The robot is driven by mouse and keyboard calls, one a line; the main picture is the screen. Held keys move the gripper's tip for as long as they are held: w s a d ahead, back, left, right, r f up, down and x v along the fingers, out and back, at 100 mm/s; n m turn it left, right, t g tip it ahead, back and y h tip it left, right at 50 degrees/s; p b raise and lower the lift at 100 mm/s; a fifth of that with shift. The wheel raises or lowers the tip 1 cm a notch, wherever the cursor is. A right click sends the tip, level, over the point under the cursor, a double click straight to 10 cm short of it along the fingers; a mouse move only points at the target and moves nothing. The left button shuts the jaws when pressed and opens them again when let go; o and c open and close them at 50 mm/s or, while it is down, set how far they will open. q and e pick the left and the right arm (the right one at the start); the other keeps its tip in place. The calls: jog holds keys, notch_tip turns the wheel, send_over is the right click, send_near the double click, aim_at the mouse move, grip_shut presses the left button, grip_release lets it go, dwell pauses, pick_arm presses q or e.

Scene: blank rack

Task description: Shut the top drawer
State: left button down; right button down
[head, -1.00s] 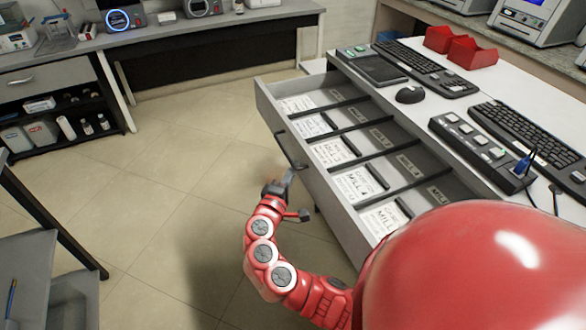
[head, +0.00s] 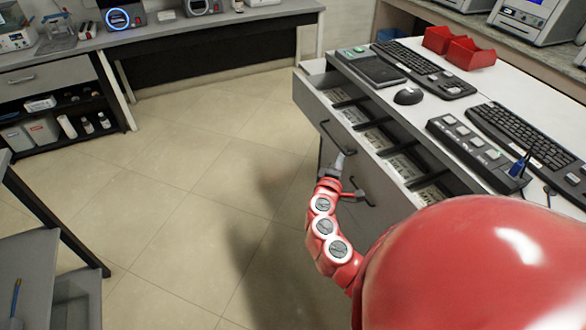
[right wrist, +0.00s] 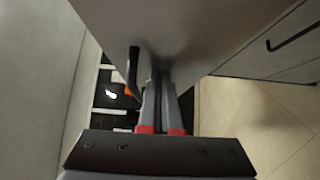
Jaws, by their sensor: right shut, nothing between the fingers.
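The top drawer (head: 312,103) is a grey drawer under the white desk, partly pulled out, with white labelled cards in divided compartments. Its dark bar handle (head: 337,137) is on the front face. My right gripper (head: 340,160) is at the drawer front by the handle, shut and empty. In the right wrist view the shut fingers (right wrist: 160,100) point at the drawer front (right wrist: 190,30), with the dark handle (right wrist: 133,72) just left of them. Whether the tips touch the front is hard to tell. My left gripper is not in view.
The desk top holds keyboards (head: 425,68), a mouse (head: 408,96), a button panel (head: 475,145) and red bins (head: 460,48). A lower drawer handle (head: 362,192) shows below my gripper. The tiled floor (head: 170,180) to the left is clear.

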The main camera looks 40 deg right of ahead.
jog(key=s+d, duration=0.1)
jog(key=d, duration=0.4)
jog(key=s+d, duration=0.1)
jog(key=d, duration=0.4)
jog(key=s+d+b, duration=0.1)
jog(key=d, duration=0.4)
jog(key=shift+s+d, duration=0.1)
jog(key=shift+s, duration=0.2)
jog(key=shift+d, duration=0.25)
jog(key=shift+s+r, duration=0.1)
jog(key=shift+d, duration=0.1)
